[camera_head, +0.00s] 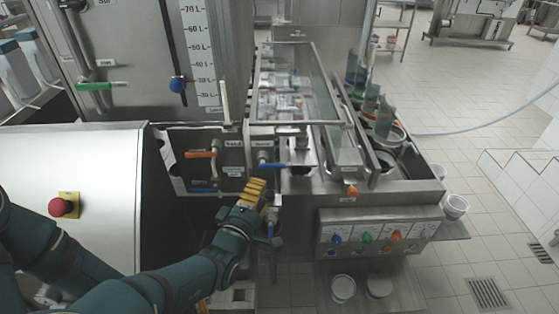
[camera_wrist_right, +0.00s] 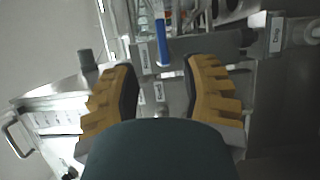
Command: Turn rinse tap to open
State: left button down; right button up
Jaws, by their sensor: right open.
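A tap with a blue lever (camera_head: 272,166) sits on the steel panel of the cup filler, right of centre in the head view. I take it for the rinse tap, but I cannot read its label surely. A blue lever (camera_wrist_right: 162,45) also shows in the right wrist view, pointing down toward the space between my fingers. My right gripper (camera_head: 253,191), with yellow ribbed fingers, is just below and left of the lever in the head view. In the wrist view the gripper (camera_wrist_right: 164,92) is open and empty, and the lever lies beyond the fingertips. My left gripper is out of view.
An orange lever (camera_head: 201,154) and another blue lever (camera_head: 203,190) are on the panel to the left. A red stop button (camera_head: 58,207) is on the steel housing. A control panel with coloured knobs (camera_head: 366,238) is at right, with white buckets (camera_head: 343,288) below.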

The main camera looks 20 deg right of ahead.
aim_at(276, 168)
jog(key=b+x, duration=0.7)
jog(key=x, duration=0.6)
jog(key=shift+f+b, duration=0.15)
jog(key=shift+b, duration=0.15)
jog(key=shift+a, duration=0.1)
grip_shut()
